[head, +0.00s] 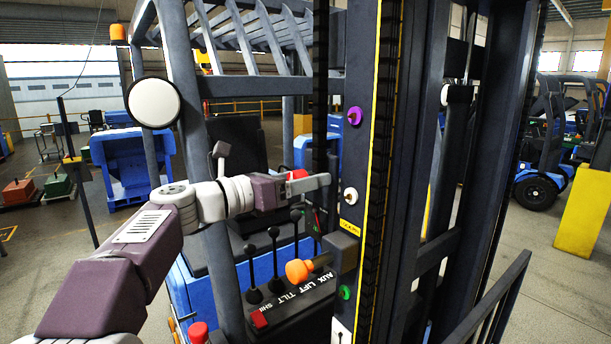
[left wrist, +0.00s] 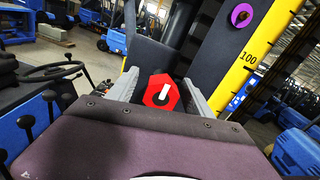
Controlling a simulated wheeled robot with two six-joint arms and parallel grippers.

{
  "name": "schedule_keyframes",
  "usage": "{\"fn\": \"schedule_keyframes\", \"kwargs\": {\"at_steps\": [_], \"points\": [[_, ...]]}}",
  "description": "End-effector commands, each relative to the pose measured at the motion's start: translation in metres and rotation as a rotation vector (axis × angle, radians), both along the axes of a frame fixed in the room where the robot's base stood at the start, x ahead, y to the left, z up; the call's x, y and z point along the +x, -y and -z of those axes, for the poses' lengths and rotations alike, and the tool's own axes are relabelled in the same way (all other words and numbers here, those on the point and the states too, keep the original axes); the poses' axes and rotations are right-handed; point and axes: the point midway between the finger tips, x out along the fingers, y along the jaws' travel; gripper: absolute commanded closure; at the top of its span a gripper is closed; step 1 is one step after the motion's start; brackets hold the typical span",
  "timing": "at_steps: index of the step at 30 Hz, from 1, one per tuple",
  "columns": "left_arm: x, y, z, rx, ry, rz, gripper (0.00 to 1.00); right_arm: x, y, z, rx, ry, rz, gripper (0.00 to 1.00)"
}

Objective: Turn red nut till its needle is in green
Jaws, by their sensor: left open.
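The red nut (left wrist: 173,101) is six-sided and has a white pointer on a dark centre; the pointer tilts up to the right in the left wrist view. My left gripper (left wrist: 160,80) is open, with one grey finger on each side of the nut; I cannot tell whether either finger touches it. In the head view the gripper (head: 318,182) reaches in from the left, and only a little red of the nut (head: 297,174) shows by the fingers. The green zone for the needle cannot be made out. My right gripper is in neither view.
A dark mast post carries a purple knob (head: 354,116), a white knob (head: 351,196) and a green knob (head: 345,292). An orange knob (head: 298,271) and several black levers stand below my left arm, over the labelled panel (head: 290,308). The purple knob also shows in the wrist view (left wrist: 241,15).

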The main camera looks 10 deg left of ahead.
Motion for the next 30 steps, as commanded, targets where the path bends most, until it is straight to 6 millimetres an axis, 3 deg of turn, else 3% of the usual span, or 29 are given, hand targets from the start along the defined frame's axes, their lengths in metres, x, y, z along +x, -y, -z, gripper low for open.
{"fn": "schedule_keyframes", "kwargs": {"at_steps": [2,9,20,30], "points": [[0.0,0.0,0.0,0.0,0.0,0.0,0.41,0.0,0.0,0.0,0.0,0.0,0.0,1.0],[0.0,0.0,0.0,0.0,0.0,0.0,1.0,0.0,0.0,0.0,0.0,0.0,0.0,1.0],[0.0,0.0,0.002,0.048,0.049,0.001,1.0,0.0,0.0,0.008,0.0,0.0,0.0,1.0],[0.0,-0.001,0.004,0.243,0.241,0.001,1.0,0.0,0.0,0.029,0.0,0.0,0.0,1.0]]}}
